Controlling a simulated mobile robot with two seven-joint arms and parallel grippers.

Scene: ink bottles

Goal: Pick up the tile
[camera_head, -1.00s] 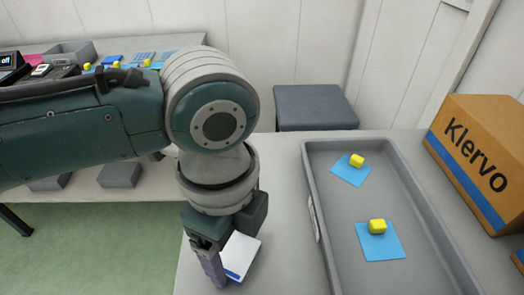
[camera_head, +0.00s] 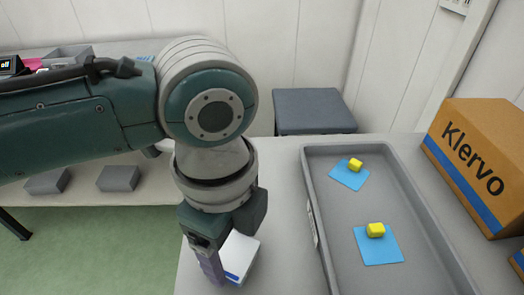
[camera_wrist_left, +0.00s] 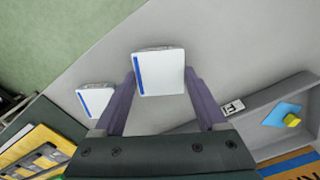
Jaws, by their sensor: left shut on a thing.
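A white tile (camera_wrist_left: 168,75) with a blue stripe along one edge sits between the two purple fingers of my left gripper (camera_wrist_left: 160,78) in the left wrist view. The gripper is shut on it. In the head view my left gripper (camera_head: 212,266) points down near the table's left edge, and a white tile (camera_head: 241,257) with a blue edge shows beside its finger, partly hidden. I cannot tell if the held tile touches the table. A second white tile (camera_wrist_left: 95,99) with a blue stripe lies left of the gripper in the wrist view. My right gripper is not in view.
A cardboard box (camera_head: 480,155) stands farther right. A grey stool (camera_head: 312,110) is behind the table. Bare table lies between gripper and tray.

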